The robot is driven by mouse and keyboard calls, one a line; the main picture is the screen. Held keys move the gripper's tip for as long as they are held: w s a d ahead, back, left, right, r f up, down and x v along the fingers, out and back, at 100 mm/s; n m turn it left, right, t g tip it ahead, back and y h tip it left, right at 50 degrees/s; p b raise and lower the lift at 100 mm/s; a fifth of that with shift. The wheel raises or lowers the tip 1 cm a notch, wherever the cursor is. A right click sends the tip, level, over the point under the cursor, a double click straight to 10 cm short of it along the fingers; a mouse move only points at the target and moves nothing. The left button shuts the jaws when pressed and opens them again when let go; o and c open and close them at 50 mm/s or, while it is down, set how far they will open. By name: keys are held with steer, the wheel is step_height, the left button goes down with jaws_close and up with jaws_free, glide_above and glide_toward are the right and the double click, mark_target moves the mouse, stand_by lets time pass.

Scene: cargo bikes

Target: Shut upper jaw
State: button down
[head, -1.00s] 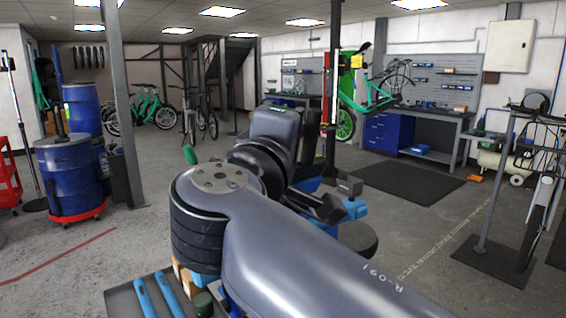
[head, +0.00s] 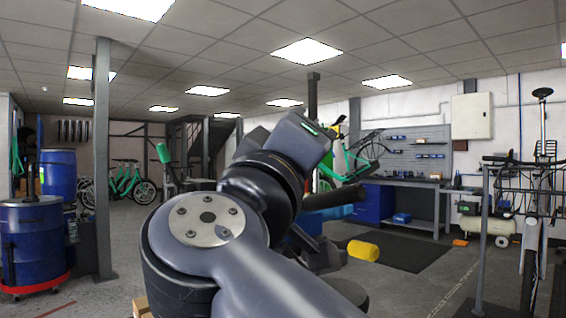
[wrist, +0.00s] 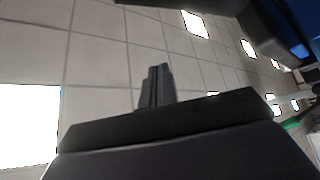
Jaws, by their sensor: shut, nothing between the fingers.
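My gripper (wrist: 156,84) shows in the wrist view with its two dark fingers together and nothing between them. It is seen against the ceiling. In the head view my arm fills the middle and its gripper cannot be made out. A dark post (head: 313,95) rises behind my arm. A green-tipped lever (head: 163,153) stands left of my arm, and a yellow cylindrical knob (head: 362,250) sits right of it. I cannot tell which part is the upper jaw; my arm hides much of this area.
A green bike (head: 352,160) is behind the post, near a workbench (head: 425,185). Blue drums (head: 35,240) and a grey column (head: 102,160) stand at left. Another bike (head: 537,190) is on a rack at right.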

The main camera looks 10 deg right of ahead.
mark_target(320, 200)
steer(key=shift+s+d+f+b, duration=0.2)
steer(key=shift+s+f+b, duration=0.1)
steer(key=shift+f+b, duration=0.8)
steer(key=shift+s+d+f+b, duration=0.25)
steer(key=shift+s+f+b, duration=0.1)
steer(key=shift+f+b, duration=0.7)
steer(key=shift+s+d+f+b, duration=0.2)
steer(key=shift+s+f+b, duration=0.1)
steer(key=shift+f+b, duration=0.75)
steer(key=shift+f, duration=0.15)
steer(key=shift+f+y, duration=0.2)
steer(key=shift+y, duration=0.1)
